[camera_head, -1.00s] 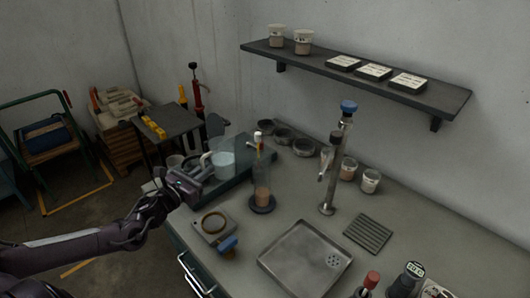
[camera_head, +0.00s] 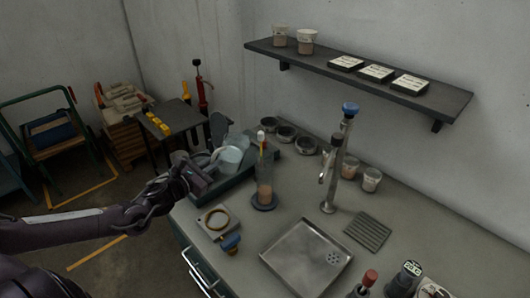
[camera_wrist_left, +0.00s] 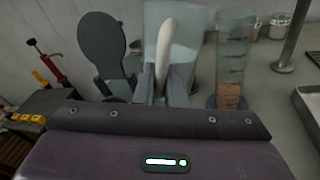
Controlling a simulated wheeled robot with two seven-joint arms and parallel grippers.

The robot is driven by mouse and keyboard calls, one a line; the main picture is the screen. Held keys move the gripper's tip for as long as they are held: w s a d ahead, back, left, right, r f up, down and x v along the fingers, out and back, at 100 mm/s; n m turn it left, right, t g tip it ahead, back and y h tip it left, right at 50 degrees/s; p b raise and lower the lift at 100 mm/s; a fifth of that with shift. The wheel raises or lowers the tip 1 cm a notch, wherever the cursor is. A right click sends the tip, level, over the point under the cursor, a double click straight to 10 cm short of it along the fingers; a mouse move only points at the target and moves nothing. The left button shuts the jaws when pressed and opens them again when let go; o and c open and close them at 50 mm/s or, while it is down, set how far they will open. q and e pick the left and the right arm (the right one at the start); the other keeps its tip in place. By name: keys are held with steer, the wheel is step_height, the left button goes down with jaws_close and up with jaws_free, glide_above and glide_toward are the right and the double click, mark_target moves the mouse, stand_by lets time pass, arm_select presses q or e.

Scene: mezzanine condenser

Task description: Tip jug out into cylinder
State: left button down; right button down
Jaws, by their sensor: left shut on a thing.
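The clear jug (camera_head: 231,156) has a pale handle (camera_wrist_left: 165,50) and holds pale liquid. My left gripper (camera_head: 207,165) is shut on this handle; its fingers (camera_wrist_left: 162,90) close around it in the left wrist view. The tall clear cylinder (camera_head: 264,176) stands upright on a dark round base, with brown material low inside. It also shows in the left wrist view (camera_wrist_left: 236,50), right of the jug. I cannot see any liquid crossing between them. My right gripper is out of view.
A grey tray (camera_head: 305,250) and a metal tap column (camera_head: 328,190) stand right of the cylinder. Several dark bowls (camera_head: 285,134) line the wall behind. A ring-topped block (camera_head: 215,221) sits in front.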

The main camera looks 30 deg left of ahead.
mark_target(219, 151)
arm_select(q)
steer(key=shift+d+r+m+y+p, duration=0.15)
steer(key=shift+d+r+m+p, duration=0.15)
steer(key=shift+r+m, duration=0.2)
steer(key=shift+d+r+m+y+p, duration=0.2)
steer(key=shift+d+r+m, duration=0.15)
steer(key=shift+r, duration=0.25)
steer(key=r, duration=0.1)
steer(key=p, duration=0.1)
steer(key=d+r+m, duration=0.1)
steer(key=shift+w+r+g+p, duration=0.3)
steer(key=shift+g, duration=0.1)
steer(key=shift+s+d+m+y, duration=0.1)
steer(key=shift+m+y, duration=0.15)
steer(key=shift+r, duration=0.1)
steer(key=shift+d+r+m, duration=0.15)
steer(key=shift+r+m, duration=0.35)
steer(key=shift+r, duration=0.05)
steer(key=shift+d+r+y+p, duration=0.1)
steer(key=shift+r+y+p, duration=0.1)
steer(key=shift+y+p, duration=0.1)
steer(key=shift+r+m+g, duration=0.15)
steer(key=shift+m+g, duration=0.15)
steer(key=shift+m, duration=0.1)
steer(key=shift+r, duration=0.2)
steer(key=shift+r+m+p, duration=0.15)
steer(key=shift+m+p, duration=0.15)
